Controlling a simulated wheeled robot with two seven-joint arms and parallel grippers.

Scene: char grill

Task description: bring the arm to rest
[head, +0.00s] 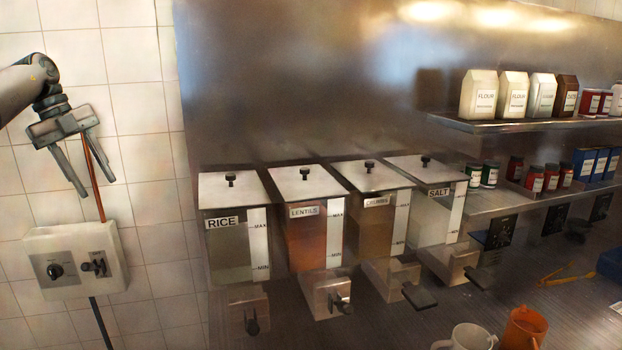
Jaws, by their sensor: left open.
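My left gripper (95,188) hangs in the upper left of the head view, in front of the white tiled wall. Its two fingers point downward, spread apart, with nothing between them. It is above a white wall control box (45,285) with a knob and a switch, and appears apart from it. An orange-brown conduit behind the fingers runs down to the box. My right gripper does not show.
Dispensers for rice (232,255), lentils (312,245), crumbs (385,215) and salt (428,220) stand right of the box. A white mug (470,338) and an orange jug (524,328) are on the counter. Shelves (530,125) hold bags and jars at right.

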